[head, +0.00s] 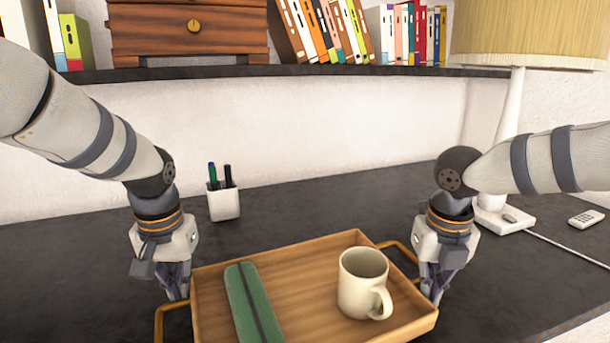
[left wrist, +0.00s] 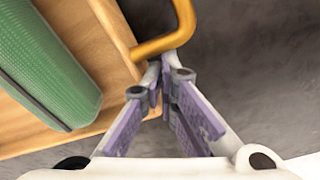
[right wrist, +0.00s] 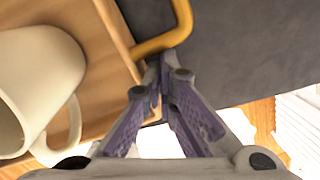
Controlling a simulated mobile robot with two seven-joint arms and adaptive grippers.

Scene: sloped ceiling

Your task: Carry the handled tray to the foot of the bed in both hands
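The wooden handled tray (head: 215,293) is low in the head view, over the dark desk top, with golden bar handles at its left (head: 158,325) and right (head: 403,252) ends. It holds a green case (head: 250,305) and a cream mug (head: 358,285). My left gripper (head: 178,296) is at the far end of the left handle. My right gripper (head: 432,298) is at the near end of the right handle. In the wrist views both pairs of fingertips are together, close by a handle's end; I see no handle clearly between them. Whether they touch it cannot be told.
The dark desk (head: 300,205) is clear behind the tray. A white pen cup (head: 223,203) stands at the back left. A lamp (head: 505,150), a remote (head: 586,217) and a cable are at the right. A shelf (head: 300,72) with books and a wooden box hangs above. No bed shows.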

